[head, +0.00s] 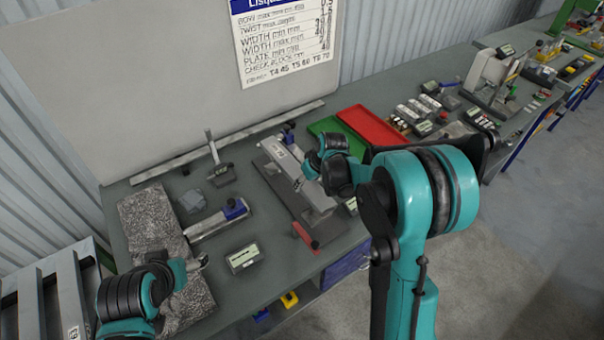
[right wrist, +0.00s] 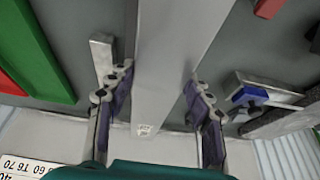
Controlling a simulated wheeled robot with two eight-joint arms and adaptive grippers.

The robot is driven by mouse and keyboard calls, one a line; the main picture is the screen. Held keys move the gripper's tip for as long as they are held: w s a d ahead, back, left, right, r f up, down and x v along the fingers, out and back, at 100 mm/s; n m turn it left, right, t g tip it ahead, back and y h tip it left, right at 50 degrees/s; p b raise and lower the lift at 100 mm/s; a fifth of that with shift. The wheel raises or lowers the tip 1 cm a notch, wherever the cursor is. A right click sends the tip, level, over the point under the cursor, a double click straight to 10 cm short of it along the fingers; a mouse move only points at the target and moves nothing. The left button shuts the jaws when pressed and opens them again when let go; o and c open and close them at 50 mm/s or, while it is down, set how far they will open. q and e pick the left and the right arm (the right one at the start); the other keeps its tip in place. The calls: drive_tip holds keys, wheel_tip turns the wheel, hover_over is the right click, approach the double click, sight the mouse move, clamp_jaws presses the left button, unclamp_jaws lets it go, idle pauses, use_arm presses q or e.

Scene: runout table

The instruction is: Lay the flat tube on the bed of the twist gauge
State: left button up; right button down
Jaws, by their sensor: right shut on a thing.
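The flat tube (head: 284,155) is a long, light grey bar with a small label near its far end. It fills the middle of the right wrist view (right wrist: 175,70). My right gripper (right wrist: 158,100) has one finger at each side of the tube and is shut on it.
A red tray (head: 372,126) and a green tray (head: 330,126) lie right of the tube. A blue-ended bar tool (head: 218,220), a small labelled box (head: 243,258) and a mottled grey slab (head: 150,220) are on the left. A red-handled piece (head: 305,236) lies near the front edge.

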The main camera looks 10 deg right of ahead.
drive_tip(key=shift+s, duration=0.15)
drive_tip(key=shift+f+b, duration=0.1)
drive_tip(key=shift+b, duration=0.2)
drive_tip(key=shift+f+b, duration=2.6)
drive_tip(key=shift+f, duration=0.35)
drive_tip(key=shift+f+b, duration=0.35)
drive_tip(key=c, duration=0.6)
unclamp_jaws()
drive_tip(key=v, duration=1.2)
drive_tip(key=shift+s, duration=0.15)
